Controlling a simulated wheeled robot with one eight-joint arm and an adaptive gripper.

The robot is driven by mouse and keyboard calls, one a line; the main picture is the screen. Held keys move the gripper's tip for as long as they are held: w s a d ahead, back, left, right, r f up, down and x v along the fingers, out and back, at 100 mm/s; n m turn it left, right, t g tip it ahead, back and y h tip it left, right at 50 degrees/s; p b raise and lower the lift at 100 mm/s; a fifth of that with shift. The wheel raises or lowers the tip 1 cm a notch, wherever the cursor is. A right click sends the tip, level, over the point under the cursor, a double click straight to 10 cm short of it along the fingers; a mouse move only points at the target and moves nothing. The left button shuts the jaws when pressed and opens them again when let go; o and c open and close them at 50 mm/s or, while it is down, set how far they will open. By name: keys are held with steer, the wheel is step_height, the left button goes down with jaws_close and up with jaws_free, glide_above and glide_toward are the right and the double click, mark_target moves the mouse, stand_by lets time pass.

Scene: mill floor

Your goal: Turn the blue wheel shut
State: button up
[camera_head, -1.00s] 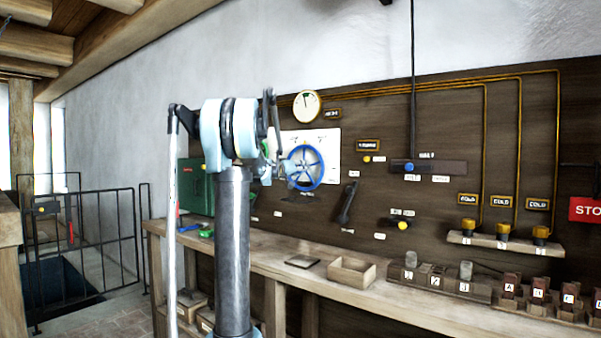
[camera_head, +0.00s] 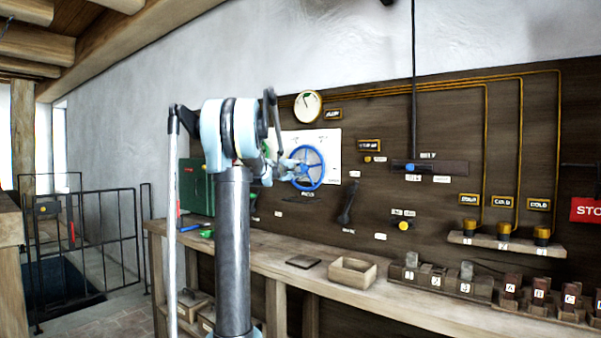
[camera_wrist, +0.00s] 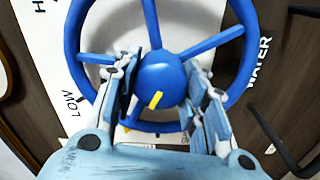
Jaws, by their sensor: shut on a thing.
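The blue wheel (camera_head: 320,160) is mounted on a white panel on the dark board, with spokes and a round hub. In the wrist view the blue wheel (camera_wrist: 83,57) fills the upper middle, with a small yellow mark on its hub. My gripper (camera_wrist: 172,72) has one finger on each side of the hub and is shut on the wheel. In the head view my gripper (camera_head: 291,168) reaches the wheel from the left and covers part of its left side. The fingers' exact contact points are partly hidden.
A round gauge (camera_head: 307,106) hangs above the wheel. A dark lever (camera_head: 348,202) is on the board to its right. The workbench (camera_head: 250,252) below bears an open wooden box (camera_head: 353,284) and several blocks. A green box (camera_head: 196,187) stands left of the wheel.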

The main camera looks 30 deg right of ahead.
steer(key=n, duration=0.4)
steer(key=shift+f+n, duration=0.15)
steer(key=shift+n, duration=1.65)
steer(key=o, duration=1.1)
steer(key=shift+d, duration=0.1)
steer(key=shift+c, duration=0.2)
steer(key=v, duration=1.2)
